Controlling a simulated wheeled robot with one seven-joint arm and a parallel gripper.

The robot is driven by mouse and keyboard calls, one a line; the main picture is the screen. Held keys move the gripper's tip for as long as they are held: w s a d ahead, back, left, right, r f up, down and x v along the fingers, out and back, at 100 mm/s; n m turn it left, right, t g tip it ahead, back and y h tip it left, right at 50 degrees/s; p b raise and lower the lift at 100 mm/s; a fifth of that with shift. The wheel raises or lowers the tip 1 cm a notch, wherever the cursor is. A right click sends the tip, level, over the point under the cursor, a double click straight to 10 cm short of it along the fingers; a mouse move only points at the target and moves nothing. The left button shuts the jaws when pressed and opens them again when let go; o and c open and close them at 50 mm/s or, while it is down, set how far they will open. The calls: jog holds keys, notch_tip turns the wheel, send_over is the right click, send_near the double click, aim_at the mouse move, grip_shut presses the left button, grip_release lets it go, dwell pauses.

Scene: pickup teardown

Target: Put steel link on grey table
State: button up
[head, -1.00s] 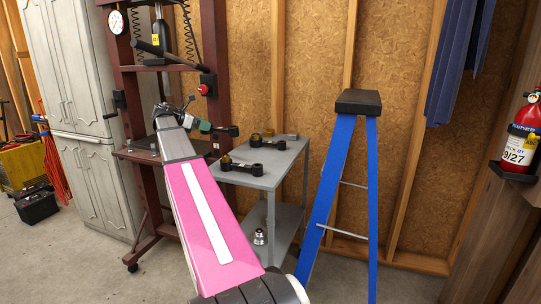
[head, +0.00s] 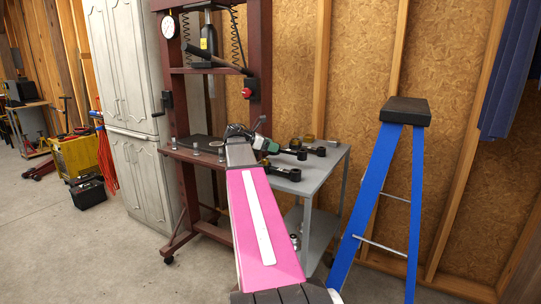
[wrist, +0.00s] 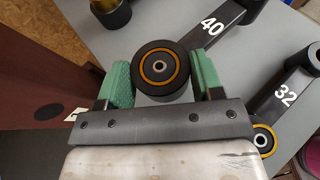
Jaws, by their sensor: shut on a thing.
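My gripper (head: 268,147) has green fingers and is shut on the round end of the dark steel link (head: 297,154). In the wrist view, this end (wrist: 160,66) has an orange ring and sits between the fingers. A dark arm marked 40 appears to run from it to the upper right. The grey table (head: 318,182) is below and to the right of my gripper. The link reaches out over the table top. Whether any part touches the top cannot be told.
Another dark link (wrist: 292,88), marked 32, lies on the grey table. A brass-coloured part (head: 295,143) is at its back. A dark red press frame (head: 187,130) stands left, and a blue stepladder (head: 381,195) stands close on the right.

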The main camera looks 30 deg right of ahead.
aim_at(270, 154)
jog(key=shift+f, duration=1.9)
jog(key=o, duration=1.6)
jog(key=shift+f, duration=0.15)
jog(key=shift+c, duration=0.2)
jog(key=v, duration=1.2)
